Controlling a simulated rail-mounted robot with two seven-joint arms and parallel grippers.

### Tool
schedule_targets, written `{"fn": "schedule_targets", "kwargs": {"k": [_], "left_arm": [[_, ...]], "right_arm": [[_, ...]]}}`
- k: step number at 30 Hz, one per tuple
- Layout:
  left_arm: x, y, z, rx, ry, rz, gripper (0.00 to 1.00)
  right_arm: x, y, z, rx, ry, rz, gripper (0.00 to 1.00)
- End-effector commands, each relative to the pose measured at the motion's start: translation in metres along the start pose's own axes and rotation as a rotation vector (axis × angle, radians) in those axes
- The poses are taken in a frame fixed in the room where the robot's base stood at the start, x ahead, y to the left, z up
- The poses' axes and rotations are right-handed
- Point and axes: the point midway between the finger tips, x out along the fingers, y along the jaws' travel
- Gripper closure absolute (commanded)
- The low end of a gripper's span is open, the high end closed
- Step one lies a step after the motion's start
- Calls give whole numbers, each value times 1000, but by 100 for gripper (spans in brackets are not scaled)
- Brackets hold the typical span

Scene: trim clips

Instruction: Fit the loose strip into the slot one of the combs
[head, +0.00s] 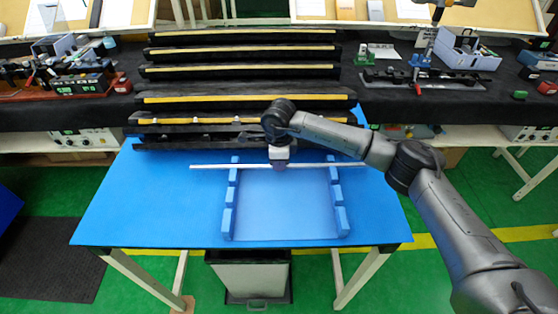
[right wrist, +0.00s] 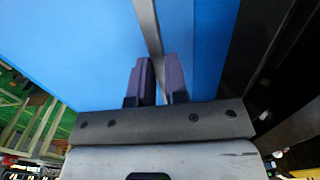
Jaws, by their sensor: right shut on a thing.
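The loose strip (head: 213,167) is a long thin pale bar lying left to right across the far part of the blue table. My right gripper (head: 279,165) is shut on it near its middle; in the right wrist view the strip (right wrist: 148,25) runs between the two purple fingers (right wrist: 160,78). Two blue notched combs stand on the table, the left comb (head: 229,205) and the right comb (head: 338,205). The strip crosses both combs near their far ends. I cannot tell whether it is above the slots or seated in one. My left gripper is not in view.
The blue table (head: 150,205) is clear left of the combs and between them. Behind it stands a dark rack (head: 240,90) with several yellow-edged bars. A grey bin (head: 248,275) stands below the table's front edge.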

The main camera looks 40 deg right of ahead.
Motion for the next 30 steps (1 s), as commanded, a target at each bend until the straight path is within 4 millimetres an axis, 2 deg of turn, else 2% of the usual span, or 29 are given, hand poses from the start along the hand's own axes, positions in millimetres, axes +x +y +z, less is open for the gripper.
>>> {"fn": "schedule_targets", "kwargs": {"k": [12, 13, 21, 30], "left_arm": [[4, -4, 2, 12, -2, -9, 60], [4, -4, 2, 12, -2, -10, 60], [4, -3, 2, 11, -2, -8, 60], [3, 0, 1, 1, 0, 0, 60]], "right_arm": [[11, 0, 0, 0, 0, 0, 100], [10, 0, 0, 0, 0, 0, 83], [11, 0, 0, 0, 1, 1, 57], [8, 0, 0, 0, 2, 1, 56]]}}
